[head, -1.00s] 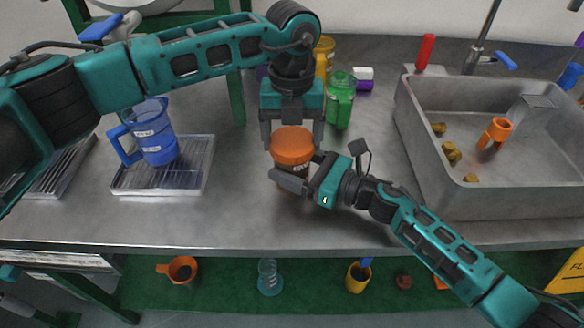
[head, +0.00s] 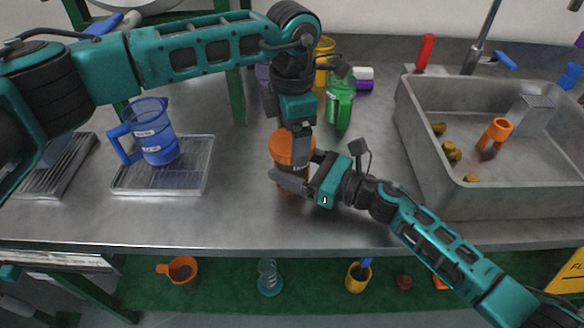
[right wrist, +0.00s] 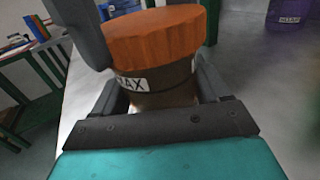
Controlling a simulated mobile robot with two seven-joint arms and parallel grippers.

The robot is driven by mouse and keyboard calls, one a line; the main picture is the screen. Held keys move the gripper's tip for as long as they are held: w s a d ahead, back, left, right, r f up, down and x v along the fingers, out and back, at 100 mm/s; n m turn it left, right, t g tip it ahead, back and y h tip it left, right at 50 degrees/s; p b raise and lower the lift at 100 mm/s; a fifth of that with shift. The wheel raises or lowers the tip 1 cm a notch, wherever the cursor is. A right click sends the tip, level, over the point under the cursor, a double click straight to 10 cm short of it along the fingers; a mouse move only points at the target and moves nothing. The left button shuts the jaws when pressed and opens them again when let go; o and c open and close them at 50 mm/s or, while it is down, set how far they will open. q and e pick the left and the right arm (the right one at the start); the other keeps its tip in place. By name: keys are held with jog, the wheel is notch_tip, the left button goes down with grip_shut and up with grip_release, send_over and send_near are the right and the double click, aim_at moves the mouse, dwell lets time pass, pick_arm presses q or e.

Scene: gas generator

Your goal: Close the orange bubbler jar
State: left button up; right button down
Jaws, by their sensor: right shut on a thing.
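The orange bubbler jar has a ribbed orange lid (head: 284,152) on a dark body (head: 293,172). It stands upright on the metal bench. In the right wrist view the orange lid (right wrist: 155,40) sits on the body (right wrist: 168,88), which carries a white label. My right gripper (head: 297,174) is shut around the jar body from the right. My left gripper (head: 293,138) points down over the lid. One finger is in front of the lid, and in the right wrist view a dark finger is against or close beside it. Whether the left jaws grip the lid is unclear.
A green jar (head: 340,105) stands behind on the right, with a yellow container (head: 324,60) farther back. A blue jug (head: 153,132) stands on a drain tray (head: 190,180) at left. A sink (head: 425,165) is at right. The bench front is clear.

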pick_arm(q)
jog(key=o, duration=0.3)
jog(key=shift+r, duration=2.3)
notch_tip(320, 180, up, 4)
jog(key=n, duration=0.5)
jog(key=shift+f, duration=0.25)
jog(key=shift+f, duration=0.15)
jog(key=shift+f, duration=3.9)
jog(key=shift+c, duration=0.2)
